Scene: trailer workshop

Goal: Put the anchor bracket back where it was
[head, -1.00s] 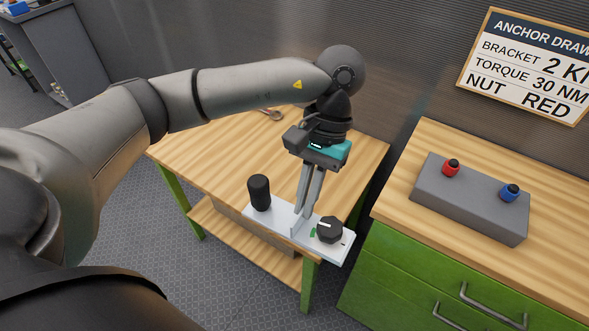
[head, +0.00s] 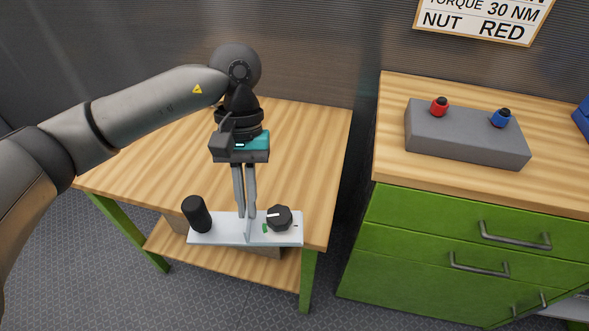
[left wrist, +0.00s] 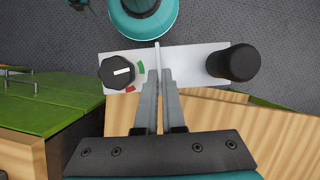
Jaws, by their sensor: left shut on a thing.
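The anchor bracket, as I take it, is a pale plate (head: 220,232) with an upright fin, a black cylinder and a black dial. It also shows in the left wrist view (left wrist: 190,60), where green and red marks lie by the dial. My left gripper (head: 246,216) points down and is shut on the fin between cylinder and dial. In the left wrist view its fingers (left wrist: 159,75) meet at the fin. The plate is at the front edge of the wooden table and overhangs it; the gap beneath is hard to judge. My right gripper is out of view.
The wooden table (head: 310,150) has a clear top behind the plate and a lower shelf (head: 172,240). To the right, a green drawer cabinet (head: 400,235) carries a grey block (head: 465,140) with a red knob (head: 439,106) and a blue knob (head: 501,118). A sign (head: 485,20) hangs behind.

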